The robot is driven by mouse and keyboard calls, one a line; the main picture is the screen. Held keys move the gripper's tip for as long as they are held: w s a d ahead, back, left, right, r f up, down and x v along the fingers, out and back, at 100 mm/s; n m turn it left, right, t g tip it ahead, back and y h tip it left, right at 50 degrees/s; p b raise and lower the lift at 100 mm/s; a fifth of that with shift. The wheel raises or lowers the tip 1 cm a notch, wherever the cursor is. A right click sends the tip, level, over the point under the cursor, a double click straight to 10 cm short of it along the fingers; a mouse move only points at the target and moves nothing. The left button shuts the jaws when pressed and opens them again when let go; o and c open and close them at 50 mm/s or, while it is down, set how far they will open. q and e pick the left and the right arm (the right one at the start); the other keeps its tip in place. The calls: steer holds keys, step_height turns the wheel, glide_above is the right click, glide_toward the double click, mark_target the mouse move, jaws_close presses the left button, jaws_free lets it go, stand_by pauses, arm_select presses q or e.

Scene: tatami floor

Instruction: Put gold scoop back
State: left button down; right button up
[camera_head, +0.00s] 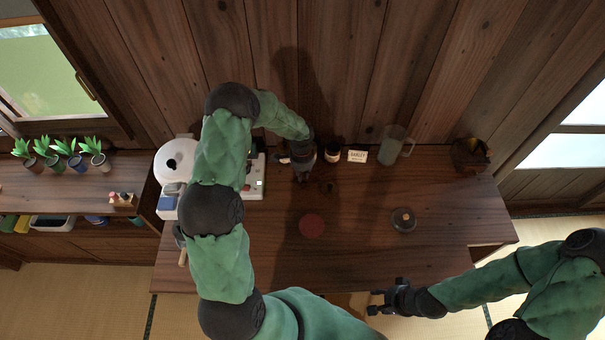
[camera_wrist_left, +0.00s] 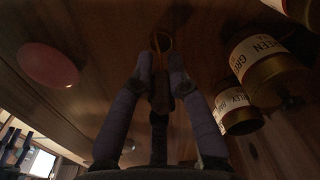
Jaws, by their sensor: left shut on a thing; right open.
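The gold scoop (camera_wrist_left: 161,42) is between the fingertips of my left gripper (camera_wrist_left: 160,78) in the left wrist view, dim and mostly hidden by the fingers. In the head view my left gripper (camera_head: 302,174) is low over the back of the wooden table, just left of a small dark labelled jar (camera_head: 332,154). The scoop cannot be made out there. The left wrist view shows labelled tea tins (camera_wrist_left: 262,66) and (camera_wrist_left: 236,110) at the right, apart from the fingers. My right gripper (camera_head: 383,302) is open and empty in front of the table's front edge.
On the table (camera_head: 360,255) are a red round mat (camera_head: 312,226), a dark lidded pot (camera_head: 404,220), a barley card (camera_head: 357,156), a glass pitcher (camera_head: 393,147) and a dark pot (camera_head: 470,156). A white appliance (camera_head: 176,163) stands left. The front middle is clear.

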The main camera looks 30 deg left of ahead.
arm_select(q)
steer(key=shift+f, duration=0.15)
steer(key=c, duration=1.2)
jaws_free()
steer(key=r, duration=1.2)
steer(key=shift+s+r+p, duration=0.1)
steer(key=shift+s+p, duration=0.15)
steer(key=shift+p, duration=0.15)
